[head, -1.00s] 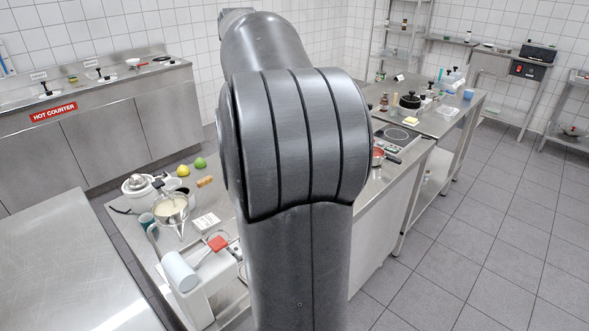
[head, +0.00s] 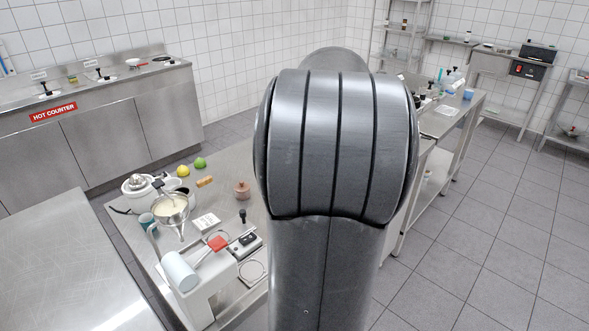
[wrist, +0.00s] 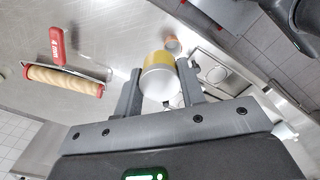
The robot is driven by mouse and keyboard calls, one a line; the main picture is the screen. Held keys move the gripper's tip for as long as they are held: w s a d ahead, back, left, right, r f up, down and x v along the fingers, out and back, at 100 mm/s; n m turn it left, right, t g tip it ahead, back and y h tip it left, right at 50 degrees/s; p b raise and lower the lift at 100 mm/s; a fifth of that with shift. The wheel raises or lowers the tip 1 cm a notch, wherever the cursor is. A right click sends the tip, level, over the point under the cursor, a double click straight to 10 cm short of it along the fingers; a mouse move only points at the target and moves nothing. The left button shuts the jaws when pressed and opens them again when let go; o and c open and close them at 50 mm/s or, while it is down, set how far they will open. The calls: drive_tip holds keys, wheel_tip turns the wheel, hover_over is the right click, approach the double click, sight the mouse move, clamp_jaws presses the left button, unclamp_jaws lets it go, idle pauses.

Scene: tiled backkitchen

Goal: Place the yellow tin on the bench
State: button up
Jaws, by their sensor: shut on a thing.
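The yellow tin (wrist: 158,62) is between the two fingers of my gripper (wrist: 160,92) in the wrist view. It has a yellow band and a pale end facing the camera. My gripper is shut on it. A steel worktop (wrist: 105,30) shows beyond the tin; I cannot tell whether the tin touches it. In the head view my arm hides the gripper and the tin. A long steel bench (head: 150,245) with many kitchen things runs behind my arm there.
In the wrist view, a wooden roller with a red handle (wrist: 65,80) lies left of the tin, and a small orange-brown item (wrist: 172,45) lies beyond it.

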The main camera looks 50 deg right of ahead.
wheel_tip(320, 180, down, 8)
drive_tip(key=w+a+f, duration=0.1)
drive_tip(key=w+f, duration=0.1)
drive_tip(key=w, duration=0.1)
drive_tip(key=w+a+f, duration=0.2)
drive_tip(key=w, duration=0.2)
drive_tip(key=w+a+f, duration=0.1)
drive_tip(key=w+f, duration=0.1)
drive_tip(key=w, duration=0.1)
drive_tip(key=shift+w+a+f, duration=0.15)
drive_tip(key=shift+w+a, duration=0.1)
drive_tip(key=shift+w, duration=0.15)
drive_tip(key=shift+f, duration=1.95)
drive_tip(key=shift+f, duration=0.1)
drive_tip(key=o, duration=1)
